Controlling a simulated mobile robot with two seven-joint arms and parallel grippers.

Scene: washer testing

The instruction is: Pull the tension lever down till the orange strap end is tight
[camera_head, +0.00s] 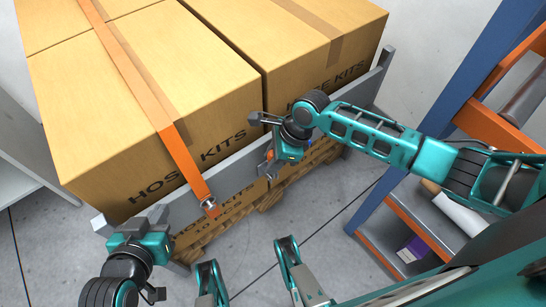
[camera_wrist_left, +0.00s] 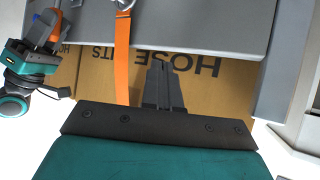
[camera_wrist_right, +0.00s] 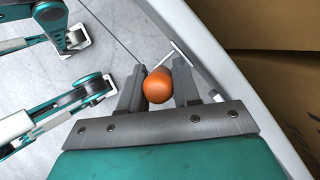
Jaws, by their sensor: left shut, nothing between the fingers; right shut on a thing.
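The orange strap (camera_head: 128,75) runs over the boxes and down to a metal ring (camera_head: 209,203) at the grey rail. A short orange strap end (camera_head: 213,211) shows just below the ring; its tension is hard to judge. The strap (camera_wrist_left: 122,65) and ring (camera_wrist_left: 124,4) also show in the left wrist view. My right gripper (camera_head: 271,137) is right of the ring, shut on the orange knob (camera_wrist_right: 157,86) of the lever. A thin metal rod (camera_wrist_right: 178,54) shows beyond the knob. My left gripper (camera_wrist_left: 163,84) is shut and empty beside the strap, by the rail's left end.
Large cardboard boxes (camera_head: 188,80) marked HOSE KITS stand behind the grey rail (camera_head: 235,176). A blue and orange shelf rack (camera_head: 425,225) stands at the right. Bare grey floor (camera_head: 260,240) lies in front of the rail.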

